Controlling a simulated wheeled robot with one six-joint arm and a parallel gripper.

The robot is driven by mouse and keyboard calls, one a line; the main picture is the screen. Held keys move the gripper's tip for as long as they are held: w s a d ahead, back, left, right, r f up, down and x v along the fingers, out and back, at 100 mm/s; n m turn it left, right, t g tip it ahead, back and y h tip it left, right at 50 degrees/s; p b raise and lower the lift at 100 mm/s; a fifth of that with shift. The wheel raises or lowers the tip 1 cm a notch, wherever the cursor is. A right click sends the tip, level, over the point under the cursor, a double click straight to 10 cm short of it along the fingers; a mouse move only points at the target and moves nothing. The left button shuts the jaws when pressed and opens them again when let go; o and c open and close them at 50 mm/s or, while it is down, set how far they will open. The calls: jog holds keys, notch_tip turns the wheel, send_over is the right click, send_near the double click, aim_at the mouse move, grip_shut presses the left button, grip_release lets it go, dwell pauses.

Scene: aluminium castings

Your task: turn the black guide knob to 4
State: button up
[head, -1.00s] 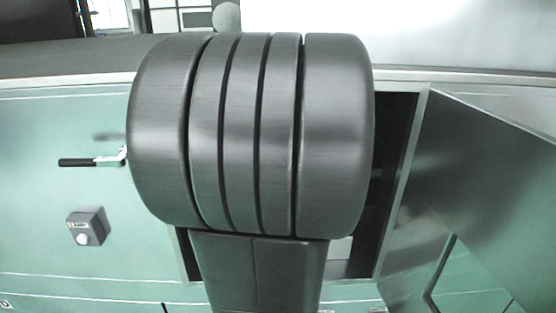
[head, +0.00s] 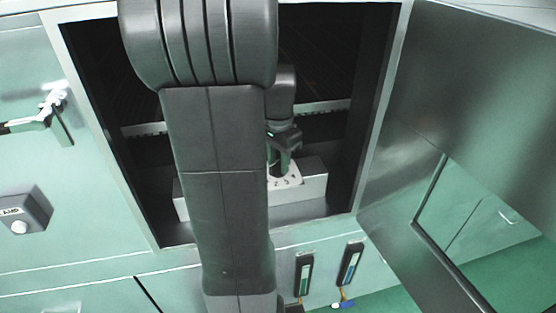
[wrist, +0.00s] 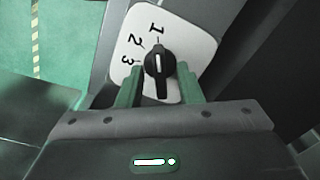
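The black guide knob (wrist: 160,64) sits on a white dial plate (wrist: 196,42) in the wrist view. Its white line points toward the 1. The 2 and 3 show to the left; no 4 can be made out, and the left finger covers part of the plate. My gripper (wrist: 160,84) is open, with its green fingers apart, one on each side of the knob's near part. I cannot tell whether they touch it. In the head view my gripper (head: 283,150) is at the dial plate (head: 287,179) inside the cabinet opening, and hides the knob.
The dial plate is on a light block (head: 314,186) in the dark opening. An open door (head: 470,120) stands to the right. A clamp handle (head: 50,112) and a grey button box (head: 24,210) are on the left panel. Two gauges (head: 350,264) hang below.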

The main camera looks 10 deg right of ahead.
grip_shut()
jog(key=shift+n, duration=0.3)
jog(key=n+p, duration=0.2)
jog(key=n, duration=0.2)
jog(key=shift+r+n, duration=0.1)
jog(key=shift+n, duration=0.2)
jog(key=n+p, duration=0.1)
jog(key=n, duration=0.4)
jog(key=shift+n, duration=0.3)
jog(key=n+p, duration=0.1)
jog(key=n, duration=0.5)
jog(key=n+p, duration=0.1)
jog(key=n, duration=0.6)
dwell(0.3)
